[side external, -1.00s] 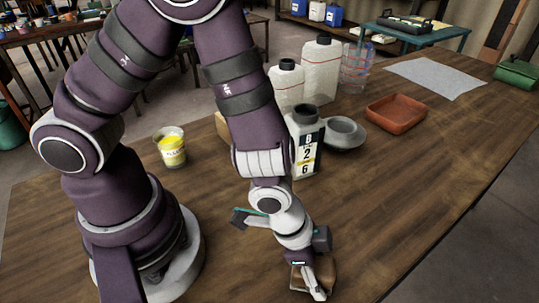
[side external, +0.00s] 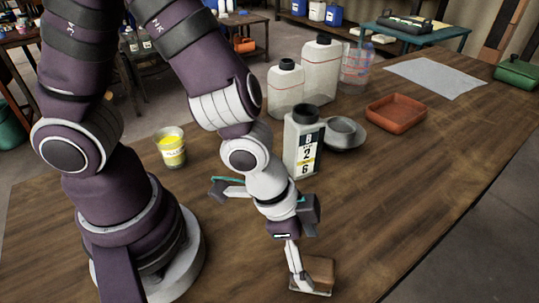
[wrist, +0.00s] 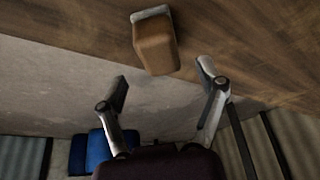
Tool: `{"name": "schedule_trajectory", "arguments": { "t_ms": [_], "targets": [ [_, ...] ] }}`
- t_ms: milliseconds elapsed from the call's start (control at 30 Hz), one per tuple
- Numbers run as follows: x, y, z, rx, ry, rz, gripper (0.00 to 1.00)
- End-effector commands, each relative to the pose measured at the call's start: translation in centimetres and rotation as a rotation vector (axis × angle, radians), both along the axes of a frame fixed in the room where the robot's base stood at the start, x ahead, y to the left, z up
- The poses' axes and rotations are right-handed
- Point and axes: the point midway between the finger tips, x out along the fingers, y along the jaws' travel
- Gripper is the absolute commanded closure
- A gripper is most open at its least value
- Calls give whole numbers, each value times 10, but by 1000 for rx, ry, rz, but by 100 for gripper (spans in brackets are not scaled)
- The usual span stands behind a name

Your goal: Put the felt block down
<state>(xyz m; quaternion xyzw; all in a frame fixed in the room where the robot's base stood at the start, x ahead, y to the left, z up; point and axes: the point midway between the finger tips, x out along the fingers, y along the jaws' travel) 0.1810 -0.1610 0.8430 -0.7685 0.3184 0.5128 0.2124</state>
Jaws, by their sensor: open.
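The felt block (side external: 320,271) is a small tan-brown block with a grey layer along one face. It rests on the wooden table near the front edge in the side view. In the wrist view the block (wrist: 155,42) lies on the wood, beyond the fingertips and between their lines. My gripper (side external: 296,284) is just left of the block in the side view. In the wrist view my gripper (wrist: 163,82) is open, its two fingers spread wide with nothing between them. From the side, one finger overlaps the block's left edge, so contact there is unclear.
A yellow-filled cup (side external: 171,147) is at left. The table (side external: 400,200) is clear right of the block.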

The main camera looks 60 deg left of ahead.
Motion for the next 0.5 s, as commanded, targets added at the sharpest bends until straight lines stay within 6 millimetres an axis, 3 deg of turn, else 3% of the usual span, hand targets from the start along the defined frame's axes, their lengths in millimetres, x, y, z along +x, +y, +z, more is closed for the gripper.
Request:
{"name": "schedule_trajectory", "arguments": {
  "t_ms": [200, 500],
  "targets": [
    [-9, 11, 37, -3, -7, 2, 29],
    [-13, 23, 63, 1, -11, 33, 29]
  ]
}}
